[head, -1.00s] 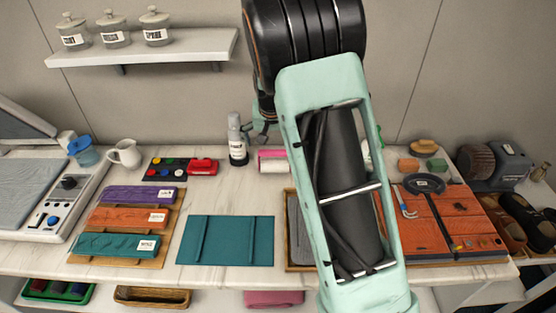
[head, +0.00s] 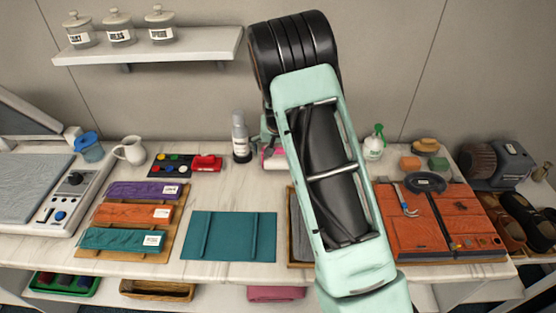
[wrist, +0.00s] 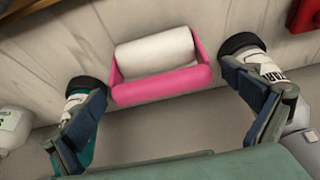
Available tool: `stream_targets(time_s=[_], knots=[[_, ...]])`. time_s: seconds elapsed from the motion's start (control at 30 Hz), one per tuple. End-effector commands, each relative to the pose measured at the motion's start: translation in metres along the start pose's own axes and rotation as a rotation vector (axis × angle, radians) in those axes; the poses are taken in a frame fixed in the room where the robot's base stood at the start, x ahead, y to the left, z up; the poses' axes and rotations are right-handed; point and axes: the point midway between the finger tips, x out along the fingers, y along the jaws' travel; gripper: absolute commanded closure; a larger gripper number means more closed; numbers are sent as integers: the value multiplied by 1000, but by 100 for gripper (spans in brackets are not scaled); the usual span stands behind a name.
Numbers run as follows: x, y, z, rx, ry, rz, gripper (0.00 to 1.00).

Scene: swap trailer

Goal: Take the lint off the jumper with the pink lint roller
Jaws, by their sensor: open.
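The pink lint roller (head: 273,160) stands at the back of the counter, partly hidden by my arm. In the wrist view the lint roller (wrist: 160,91) shows its white roll inside a pink frame. My gripper (wrist: 163,84) is open and empty, with its fingers on either side of the roller and apart from it. In the head view my arm hides most of the gripper. A grey cloth (head: 300,228) in a wooden tray is mostly behind my arm; it may be the jumper, but I cannot tell. No lint can be made out.
A spray can (head: 240,135) stands close left of the roller; another can (wrist: 78,100) flanks it in the wrist view. A sprayer (head: 374,145) stands to the right. A teal folded cloth (head: 233,238) lies in front, and an orange panel (head: 415,237) lies right.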

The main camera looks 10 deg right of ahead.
Motion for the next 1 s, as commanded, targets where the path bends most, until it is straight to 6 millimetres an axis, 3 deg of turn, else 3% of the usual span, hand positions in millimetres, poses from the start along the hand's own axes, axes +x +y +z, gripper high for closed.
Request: stream_targets(time_s=[0.1,0.53,0.83,1.0], knots=[[0,0,0,0,0,0,0],[0,0,0,0,0,0,46],[-3,0,-1,0,1,0,46],[-15,-1,-7,-1,3,-1,46]])
